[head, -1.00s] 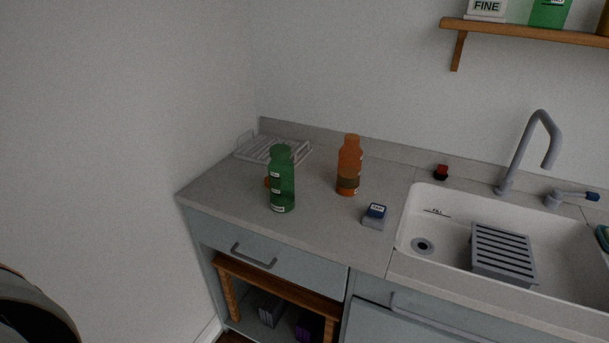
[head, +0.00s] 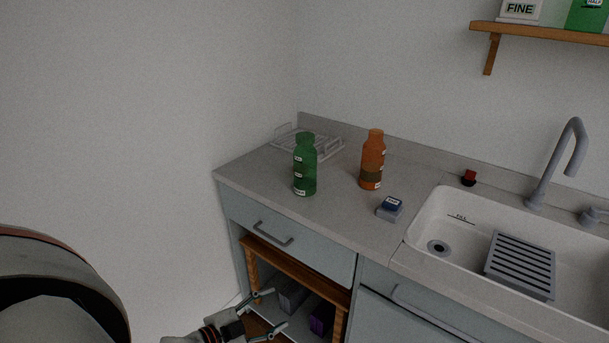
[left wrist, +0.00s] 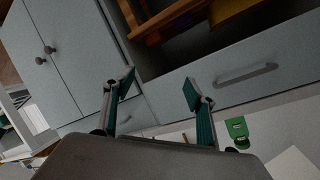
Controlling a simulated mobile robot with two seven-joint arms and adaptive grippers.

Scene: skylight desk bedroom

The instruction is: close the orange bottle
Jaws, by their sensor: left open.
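The orange bottle (head: 372,160) stands upright on the grey counter, right of the green bottle (head: 305,165). Its top is too small to tell whether a cap is on it. No loose cap shows clearly now; the area behind the green bottle is hidden. My left gripper (head: 268,316) is low in front of the open shelf under the drawer, well below and apart from both bottles. In the left wrist view, its fingers (left wrist: 158,90) are spread and empty, facing the cabinet fronts. My right gripper is not in view.
A wire rack (head: 320,143) lies at the counter's back left corner. A small blue-topped block (head: 390,209) sits near the sink (head: 425,220). A red-topped item (head: 469,178) is behind the sink. The counter edge and drawer handle (head: 274,236) stand above my left gripper.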

